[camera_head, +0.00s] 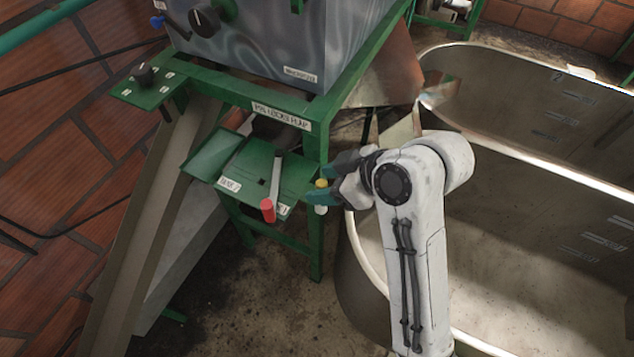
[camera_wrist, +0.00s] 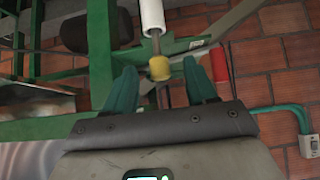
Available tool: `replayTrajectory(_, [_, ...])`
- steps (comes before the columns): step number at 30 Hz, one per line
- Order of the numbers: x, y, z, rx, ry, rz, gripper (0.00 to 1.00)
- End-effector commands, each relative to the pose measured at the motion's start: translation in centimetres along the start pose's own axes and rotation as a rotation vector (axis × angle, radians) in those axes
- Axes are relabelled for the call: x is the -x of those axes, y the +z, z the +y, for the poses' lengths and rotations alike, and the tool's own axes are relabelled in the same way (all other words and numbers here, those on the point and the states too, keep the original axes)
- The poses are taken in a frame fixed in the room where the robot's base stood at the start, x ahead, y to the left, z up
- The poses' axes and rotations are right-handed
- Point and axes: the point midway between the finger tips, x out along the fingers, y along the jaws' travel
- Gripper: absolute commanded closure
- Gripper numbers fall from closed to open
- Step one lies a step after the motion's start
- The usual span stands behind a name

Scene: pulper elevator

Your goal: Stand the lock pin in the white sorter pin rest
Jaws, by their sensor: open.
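The lock pin has a yellow knob (camera_head: 321,184) and a thin metal shaft (camera_wrist: 156,42). Its shaft runs into a white tube, the sorter pin rest (camera_head: 320,209), with the knob above it. In the wrist view the white rest (camera_wrist: 152,15) is at the top and the yellow knob (camera_wrist: 160,68) hangs below it in the picture. The pin looks roughly in line with the rest; how deep it sits is hidden. My gripper (camera_head: 316,190) is open, its teal fingers (camera_wrist: 161,84) on either side of the knob, with visible gaps.
A red-handled lever (camera_head: 268,210) lies on the green slotted plate (camera_head: 240,177) left of the pin. The green frame (camera_head: 314,235) stands close behind. A large metal tank (camera_head: 520,180) fills the right. Brick floor and wall lie to the left.

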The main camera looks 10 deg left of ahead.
Motion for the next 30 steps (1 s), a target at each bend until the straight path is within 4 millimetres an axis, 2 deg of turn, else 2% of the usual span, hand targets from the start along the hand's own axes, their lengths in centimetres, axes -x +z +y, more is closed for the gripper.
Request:
replayTrajectory(6, [4.3,0.0,0.1,0.001,0.004,0.003,0.44])
replayTrajectory(12, [6.8,0.0,0.1,0.000,0.002,0.001,0.44])
replayTrajectory(17, [7.4,0.0,0.0,0.000,-0.001,0.000,0.44])
replayTrajectory(30, [7.4,0.0,0.0,0.000,-0.001,0.000,0.44])
